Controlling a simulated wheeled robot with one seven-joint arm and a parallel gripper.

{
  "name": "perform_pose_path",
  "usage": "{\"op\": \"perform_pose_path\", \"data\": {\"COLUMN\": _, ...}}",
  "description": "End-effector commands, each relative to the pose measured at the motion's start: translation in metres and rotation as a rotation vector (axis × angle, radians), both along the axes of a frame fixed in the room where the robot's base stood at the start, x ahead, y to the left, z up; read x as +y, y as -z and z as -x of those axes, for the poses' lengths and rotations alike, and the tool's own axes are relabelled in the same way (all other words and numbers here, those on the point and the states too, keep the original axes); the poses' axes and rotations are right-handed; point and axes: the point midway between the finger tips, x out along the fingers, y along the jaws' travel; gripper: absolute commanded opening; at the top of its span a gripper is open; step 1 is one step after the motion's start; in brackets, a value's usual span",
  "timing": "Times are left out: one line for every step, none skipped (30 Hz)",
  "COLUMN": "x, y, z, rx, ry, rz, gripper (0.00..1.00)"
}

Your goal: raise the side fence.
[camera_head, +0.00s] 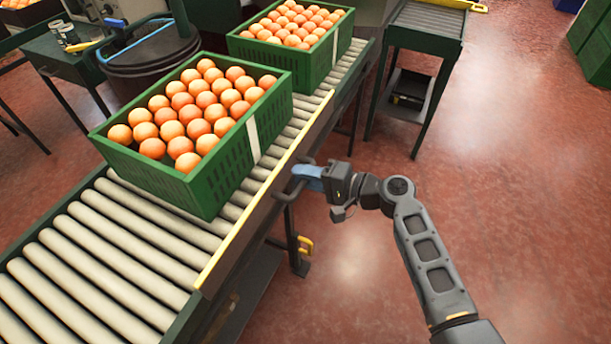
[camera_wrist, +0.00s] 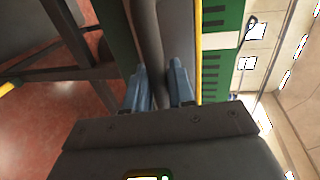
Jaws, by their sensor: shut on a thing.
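The side fence (camera_head: 256,222) is a long dark brown board with a yellow top edge. It runs along the near side of the roller conveyor (camera_head: 110,250). A dark bar handle (camera_head: 282,196) sticks out from its outer face. My gripper (camera_head: 298,174) reaches the handle from the right, its blue fingers shut on the bar. In the wrist view the bar (camera_wrist: 150,45) passes between the fingers, with the fence's brown face and yellow edge (camera_wrist: 198,50) beside it. I cannot tell how far the edge stands above the rollers.
A green crate of oranges (camera_head: 237,155) stands on the rollers just behind the fence. Another full crate (camera_head: 301,68) stands farther up the line. A dark side table (camera_head: 425,45) is at the back. The red floor to the right is clear.

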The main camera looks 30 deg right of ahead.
Motion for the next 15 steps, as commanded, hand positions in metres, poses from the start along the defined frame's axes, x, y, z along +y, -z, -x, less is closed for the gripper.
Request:
{"op": "perform_pose_path", "data": {"x": -0.0004, "y": -0.0056, "z": -0.0009, "rx": -0.008, "ry": -0.001, "rz": -0.004, "gripper": 0.0}}
{"op": "perform_pose_path", "data": {"x": -0.0004, "y": -0.0059, "z": -0.001, "rx": -0.009, "ry": -0.001, "rz": -0.004, "gripper": 0.0}}
{"op": "perform_pose_path", "data": {"x": -0.0005, "y": -0.0061, "z": -0.0011, "rx": -0.01, "ry": -0.003, "rz": -0.004, "gripper": 0.27}}
{"op": "perform_pose_path", "data": {"x": -0.0004, "y": -0.0061, "z": -0.0012, "rx": -0.01, "ry": -0.003, "rz": -0.004, "gripper": 0.29}}
{"op": "perform_pose_path", "data": {"x": -0.0004, "y": -0.0061, "z": -0.0012, "rx": -0.01, "ry": -0.003, "rz": -0.004, "gripper": 0.32}}
{"op": "perform_pose_path", "data": {"x": -0.0004, "y": -0.0059, "z": -0.0013, "rx": -0.009, "ry": -0.002, "rz": -0.003, "gripper": 0.36}}
{"op": "perform_pose_path", "data": {"x": -0.0005, "y": -0.0057, "z": -0.0012, "rx": -0.009, "ry": -0.002, "rz": -0.003, "gripper": 0.39}}
{"op": "perform_pose_path", "data": {"x": -0.0005, "y": -0.0055, "z": -0.0012, "rx": -0.009, "ry": -0.002, "rz": -0.003, "gripper": 0.41}}
{"op": "perform_pose_path", "data": {"x": -0.0004, "y": -0.0052, "z": -0.0012, "rx": -0.008, "ry": -0.002, "rz": -0.002, "gripper": 0.41}}
{"op": "perform_pose_path", "data": {"x": -0.0004, "y": -0.005, "z": -0.0011, "rx": -0.008, "ry": -0.002, "rz": -0.002, "gripper": 0.41}}
{"op": "perform_pose_path", "data": {"x": -0.0004, "y": -0.0047, "z": -0.0012, "rx": -0.007, "ry": -0.001, "rz": -0.003, "gripper": 0.41}}
{"op": "perform_pose_path", "data": {"x": -0.0003, "y": -0.0045, "z": -0.0011, "rx": -0.007, "ry": -0.001, "rz": -0.003, "gripper": 0.41}}
{"op": "perform_pose_path", "data": {"x": -0.0003, "y": -0.0043, "z": -0.001, "rx": -0.007, "ry": -0.001, "rz": -0.003, "gripper": 0.41}}
{"op": "perform_pose_path", "data": {"x": -0.0004, "y": -0.0041, "z": -0.0008, "rx": -0.007, "ry": -0.001, "rz": -0.003, "gripper": 0.41}}
{"op": "perform_pose_path", "data": {"x": -0.001, "y": -0.0041, "z": 0.0, "rx": -0.006, "ry": -0.001, "rz": -0.002, "gripper": 0.41}}
